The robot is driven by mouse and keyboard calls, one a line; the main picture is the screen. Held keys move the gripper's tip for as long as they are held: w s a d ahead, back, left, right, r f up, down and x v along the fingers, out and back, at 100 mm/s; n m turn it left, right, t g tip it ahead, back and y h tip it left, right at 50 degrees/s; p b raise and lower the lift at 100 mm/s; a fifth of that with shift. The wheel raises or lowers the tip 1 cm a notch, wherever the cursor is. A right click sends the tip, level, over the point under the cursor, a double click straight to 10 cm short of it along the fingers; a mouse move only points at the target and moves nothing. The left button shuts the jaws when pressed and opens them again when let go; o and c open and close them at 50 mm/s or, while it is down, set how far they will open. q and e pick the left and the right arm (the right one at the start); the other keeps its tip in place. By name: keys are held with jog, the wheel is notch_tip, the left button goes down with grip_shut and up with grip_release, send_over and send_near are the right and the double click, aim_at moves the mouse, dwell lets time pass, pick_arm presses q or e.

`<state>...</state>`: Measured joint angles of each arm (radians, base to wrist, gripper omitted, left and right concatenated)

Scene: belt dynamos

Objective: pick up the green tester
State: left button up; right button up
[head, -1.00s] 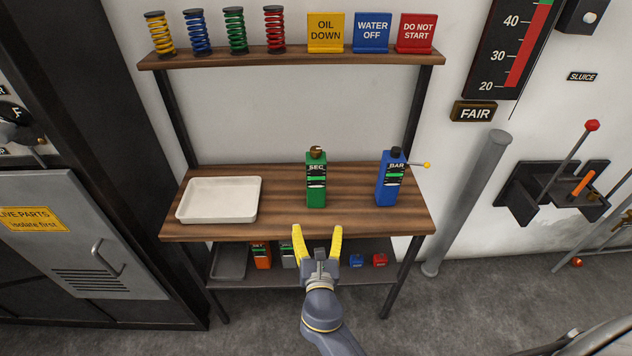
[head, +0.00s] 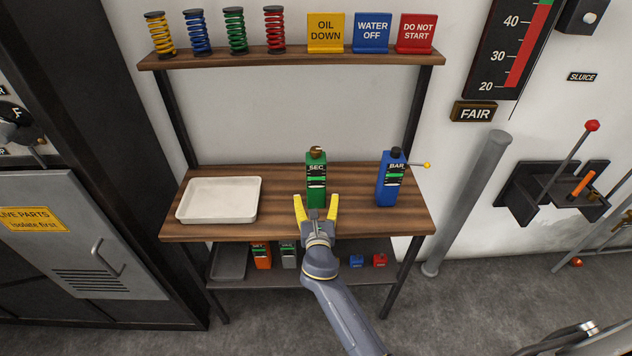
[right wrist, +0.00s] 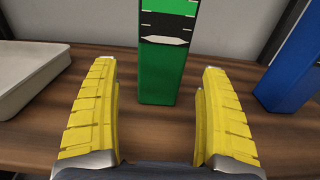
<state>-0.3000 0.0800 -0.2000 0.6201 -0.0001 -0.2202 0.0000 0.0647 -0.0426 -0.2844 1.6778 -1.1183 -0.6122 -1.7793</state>
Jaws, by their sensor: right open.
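The green tester (head: 316,178), marked SEC with a brown knob on top, stands upright on the wooden bench top. It also shows in the right wrist view (right wrist: 167,55), its lower body seen between and beyond the yellow fingers. My right gripper (head: 316,205) is open in front of the tester, with its fingertips near the lower body in the head view. In the right wrist view the open gripper (right wrist: 159,85) holds nothing, and I cannot tell whether a fingertip touches the tester. My left gripper is not in view.
A blue BAR tester (head: 389,180) with a yellow-tipped probe stands to the right. A white tray (head: 218,220) lies to the left. An upper shelf (head: 200,63) holds springs and signs. A lower shelf (head: 300,283) holds small boxes. Bare bench lies on both sides of the green tester.

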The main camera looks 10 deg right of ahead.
aim_at(316, 185)
jog(key=shift+x, duration=2.85)
jog(key=shift+f, duration=0.1)
jog(key=c, duration=1.5)
jog(key=shift+c, duration=0.9)
notch_tip(316, 185, up, 20)
jog(key=shift+r, duration=0.1)
jog(key=shift+f, duration=9.4)
